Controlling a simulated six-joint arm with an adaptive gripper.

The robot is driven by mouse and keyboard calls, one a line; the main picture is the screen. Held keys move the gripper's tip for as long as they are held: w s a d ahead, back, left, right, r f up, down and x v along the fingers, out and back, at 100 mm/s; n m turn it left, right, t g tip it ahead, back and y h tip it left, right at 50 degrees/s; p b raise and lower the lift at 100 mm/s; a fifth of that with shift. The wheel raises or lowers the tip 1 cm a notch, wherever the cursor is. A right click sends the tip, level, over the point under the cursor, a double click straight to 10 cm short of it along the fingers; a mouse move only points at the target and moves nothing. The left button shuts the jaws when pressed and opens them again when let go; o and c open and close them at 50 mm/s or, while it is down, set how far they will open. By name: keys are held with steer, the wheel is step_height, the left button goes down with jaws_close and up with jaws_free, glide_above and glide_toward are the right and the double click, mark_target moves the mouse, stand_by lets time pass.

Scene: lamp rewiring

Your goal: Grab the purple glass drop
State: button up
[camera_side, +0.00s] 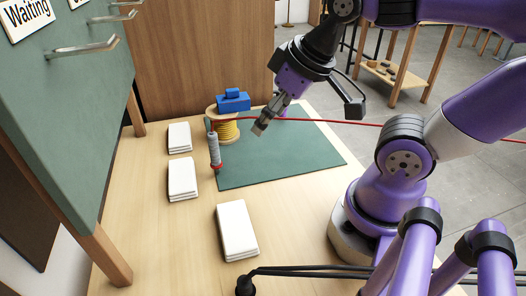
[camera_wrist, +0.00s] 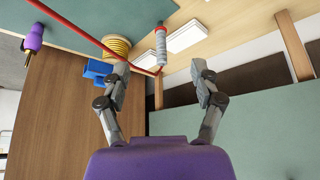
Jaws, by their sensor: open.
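I cannot make out a glass drop for certain in either view. A small purple piece with a dull yellowish end (camera_wrist: 35,38) shows at the upper left of the wrist view; I cannot tell whether it is glass. No loose purple piece shows on the mat in the side view. My gripper (camera_side: 260,129) is above the green mat (camera_side: 285,163), tilted down to the left. In the wrist view its two fingers (camera_wrist: 163,80) are apart with nothing held between them. The purple piece lies well to the left of the fingers there.
A red cord (camera_side: 330,121) runs across the mat. White pads (camera_side: 237,230) lie on the wooden table. A green cabinet (camera_side: 75,95) overhangs the left.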

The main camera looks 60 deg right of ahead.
steer(key=w+d+r+m+g+h, duration=0.1)
steer(key=w+d+r+m+g, duration=0.15)
steer(key=w+d, duration=0.5)
steer(key=m+g, duration=0.3)
steer(key=m, duration=0.1)
glide_above(282, 118)
steer(key=shift+y, duration=0.4)
step_height(282, 118, down, 6)
steer(key=shift+w+d+r, duration=0.1)
steer(key=shift+d+r, duration=0.05)
steer(key=shift+r, duration=0.05)
steer(key=f, duration=0.3)
steer(key=d+f, duration=0.1)
steer(key=f, duration=0.1)
steer(key=shift+f, duration=0.25)
step_height(282, 118, down, 6)
steer(key=shift+a+r, duration=0.15)
steer(key=shift+r, duration=0.05)
jaws_close()
